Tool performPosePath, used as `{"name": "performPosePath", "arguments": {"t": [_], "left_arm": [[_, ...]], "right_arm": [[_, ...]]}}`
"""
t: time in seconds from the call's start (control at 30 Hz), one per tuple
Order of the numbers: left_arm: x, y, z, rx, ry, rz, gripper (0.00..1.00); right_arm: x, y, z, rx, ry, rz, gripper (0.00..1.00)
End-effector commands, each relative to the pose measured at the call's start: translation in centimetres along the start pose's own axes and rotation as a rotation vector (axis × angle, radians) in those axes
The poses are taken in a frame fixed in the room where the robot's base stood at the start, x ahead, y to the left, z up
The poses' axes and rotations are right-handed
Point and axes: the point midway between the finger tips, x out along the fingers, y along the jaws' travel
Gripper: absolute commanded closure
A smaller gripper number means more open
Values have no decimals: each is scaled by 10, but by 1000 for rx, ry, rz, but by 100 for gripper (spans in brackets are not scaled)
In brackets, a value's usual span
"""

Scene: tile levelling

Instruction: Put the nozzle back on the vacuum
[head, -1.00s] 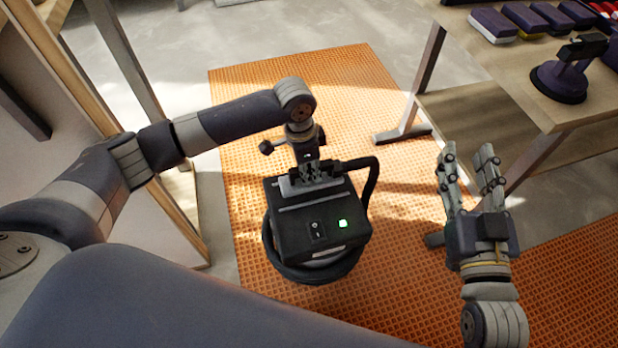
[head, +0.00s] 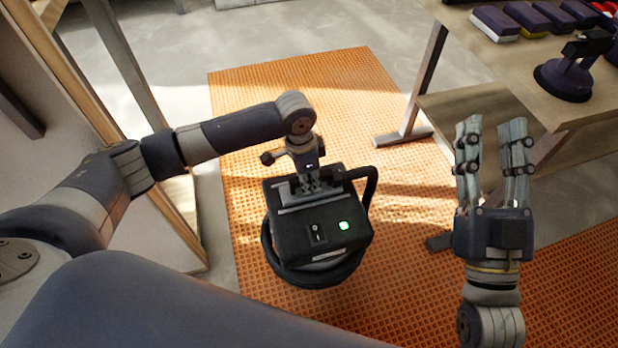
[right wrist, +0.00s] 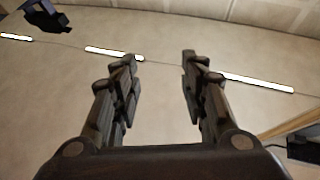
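The vacuum (head: 325,232) is a black box with a switch and a lit green light, above a round dark base, on the orange mat. My left gripper (head: 311,188) points down at its far top edge, beside a light grey plate. It appears shut on the nozzle, the dark end of the black hose (head: 372,188), which loops down on the right. The nozzle is mostly hidden by the fingers; I cannot tell whether it is seated. My right gripper (head: 494,150) is open and empty, to the right of the vacuum. Its spread fingers also show in the right wrist view (right wrist: 160,85).
A wooden workbench (head: 480,65) stands at the upper right, with several dark blocks and a dark suction lifter (head: 568,78). Its metal leg and foot (head: 405,136) stand on the mat (head: 350,80). A wood-edged frame is at the left. The mat behind the vacuum is clear.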

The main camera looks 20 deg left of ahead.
Motion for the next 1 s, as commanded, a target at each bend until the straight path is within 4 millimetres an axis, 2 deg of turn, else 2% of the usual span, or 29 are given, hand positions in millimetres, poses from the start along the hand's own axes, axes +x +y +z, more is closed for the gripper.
{"name": "performPosePath", "arguments": {"t": [0.4, 0.53, 0.77, 1.0], "left_arm": [[-1, 0, 0, 0, 1, -1, 63], [-6, 0, -1, 0, 1, -1, 63], [-27, 0, -1, 0, 2, -2, 63], [-50, 0, -1, 0, 2, -1, 63]], "right_arm": [[0, 0, 0, 0, 2, 0, 60], [1, 0, -3, -1, 6, 1, 60], [-4, 6, 36, -9, -204, 11, 60], [-22, 12, 80, -15, -448, 24, 60]]}}
